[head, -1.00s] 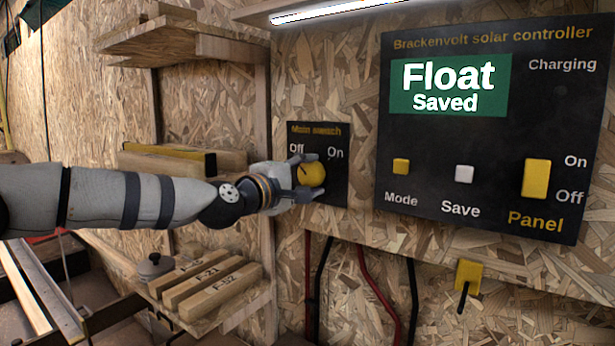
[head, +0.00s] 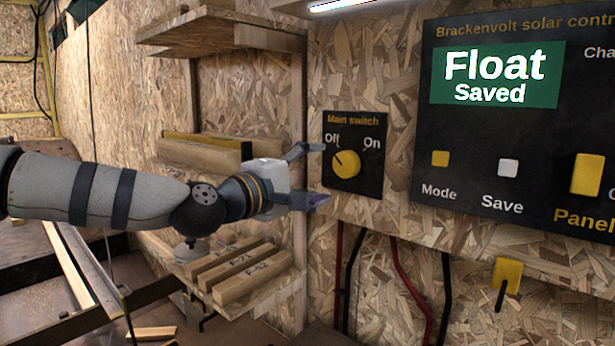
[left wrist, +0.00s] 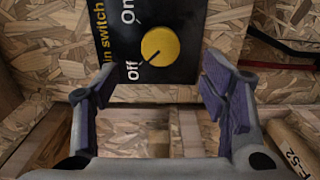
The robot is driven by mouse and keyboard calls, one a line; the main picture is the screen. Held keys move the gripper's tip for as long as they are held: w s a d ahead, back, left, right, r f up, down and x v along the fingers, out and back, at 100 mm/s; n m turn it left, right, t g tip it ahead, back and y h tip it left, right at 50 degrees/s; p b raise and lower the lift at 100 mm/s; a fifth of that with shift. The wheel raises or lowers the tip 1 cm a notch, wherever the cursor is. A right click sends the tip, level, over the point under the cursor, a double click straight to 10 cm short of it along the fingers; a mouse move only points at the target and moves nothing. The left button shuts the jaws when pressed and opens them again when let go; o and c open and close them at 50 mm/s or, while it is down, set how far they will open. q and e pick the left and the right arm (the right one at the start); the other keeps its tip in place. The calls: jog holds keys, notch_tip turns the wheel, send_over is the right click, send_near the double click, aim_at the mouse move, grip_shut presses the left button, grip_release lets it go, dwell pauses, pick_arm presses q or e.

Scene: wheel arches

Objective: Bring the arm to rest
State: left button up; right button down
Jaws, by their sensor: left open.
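My left gripper (head: 312,174) is open and empty, its fingers spread, just left of the main switch panel in the head view. The yellow main switch knob (head: 347,164) stands clear of the fingers, with its pointer mark toward Off. In the left wrist view the knob (left wrist: 160,46) lies ahead, beyond the open fingers (left wrist: 160,88). The solar controller (head: 520,120) shows "Float" and "Saved" on its green screen (head: 496,75). My right gripper is not in view.
Shelves with wooden blocks (head: 255,273) stand behind and below my left arm. A long block with a yellow edge (head: 200,152) lies on the middle shelf. Red and black cables (head: 400,275) hang below the panels. A yellow lever (head: 507,275) is at the lower right.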

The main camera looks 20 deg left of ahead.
pick_arm(q)
jog(key=shift+v, duration=1.35)
